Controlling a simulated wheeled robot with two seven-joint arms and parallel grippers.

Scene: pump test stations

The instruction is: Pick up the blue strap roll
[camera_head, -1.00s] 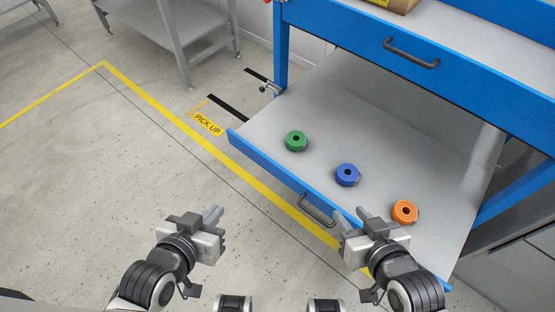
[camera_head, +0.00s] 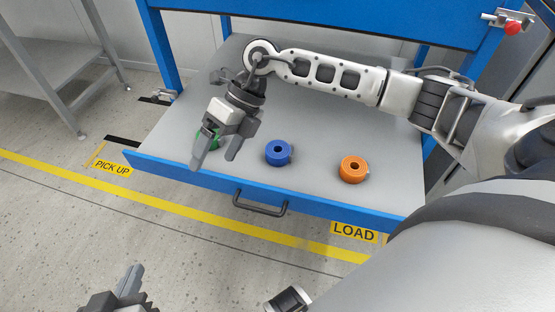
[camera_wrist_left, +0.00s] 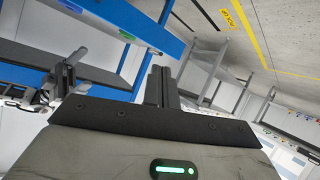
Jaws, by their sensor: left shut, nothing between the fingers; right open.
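The blue strap roll (camera_head: 278,152) lies flat on the grey pulled-out drawer (camera_head: 312,175), between a green roll (camera_head: 203,138) and an orange roll (camera_head: 353,169). My right gripper (camera_head: 217,156) is open and empty, pointing down above the drawer, to the left of the blue roll and apart from it. It partly hides the green roll. My left gripper (camera_head: 132,278) is shut and empty, low at the left, in front of the drawer over the floor. Its closed fingers also show in the left wrist view (camera_wrist_left: 160,84).
The drawer has a blue front with a dark handle (camera_head: 260,205). My right arm reaches across above the drawer from the right. A grey table (camera_head: 45,75) stands at the far left. Floor with yellow tape (camera_head: 170,205) lies in front.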

